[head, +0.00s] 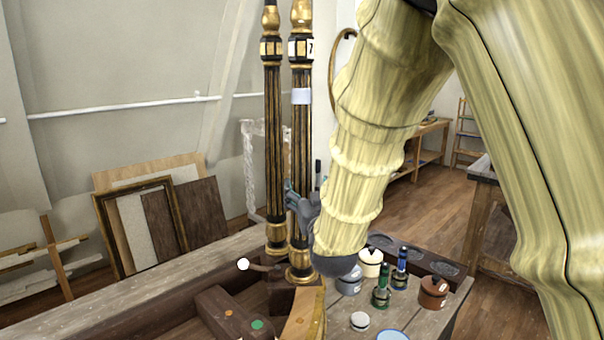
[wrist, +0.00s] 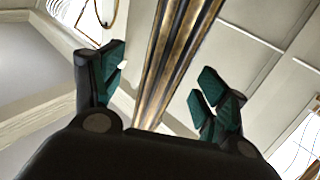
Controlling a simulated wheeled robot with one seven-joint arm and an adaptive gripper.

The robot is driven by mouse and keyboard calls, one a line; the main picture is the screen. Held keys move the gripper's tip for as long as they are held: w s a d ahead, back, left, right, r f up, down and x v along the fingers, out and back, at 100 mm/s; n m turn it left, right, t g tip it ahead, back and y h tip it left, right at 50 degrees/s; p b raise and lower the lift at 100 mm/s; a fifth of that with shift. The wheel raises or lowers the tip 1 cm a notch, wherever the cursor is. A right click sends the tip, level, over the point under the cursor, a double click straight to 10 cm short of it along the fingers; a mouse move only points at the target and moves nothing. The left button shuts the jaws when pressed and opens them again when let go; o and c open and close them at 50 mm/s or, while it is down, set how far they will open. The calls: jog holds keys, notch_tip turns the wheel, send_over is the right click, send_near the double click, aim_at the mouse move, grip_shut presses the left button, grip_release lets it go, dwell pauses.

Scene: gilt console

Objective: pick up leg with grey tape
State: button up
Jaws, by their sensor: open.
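The leg with grey tape (head: 301,137) stands upright on the bench, dark and fluted with gilt ends. My gripper (head: 301,201) is at the lower shaft of the taped leg, well below the tape. In the wrist view, my gripper (wrist: 163,75) is open, with a dark and gilt fluted shaft (wrist: 176,55) between its spread fingers. A gap shows on each side of the shaft. No tape shows in the wrist view.
Jars and bottles (head: 381,285) stand on the bench (head: 130,295) right of the legs. Frames and boards (head: 160,215) lean against the wall behind. My arm covers much of the right side.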

jog(key=shift+a+p+x, duration=0.15)
jog(key=shift+p+x, duration=0.35)
jog(key=shift+x, duration=0.65)
jog(key=shift+a+p+x, duration=0.15)
jog(key=shift+p+x, duration=0.35)
jog(key=shift+x, duration=0.6)
jog(key=shift+f, duration=0.15)
jog(key=c, duration=1.2)
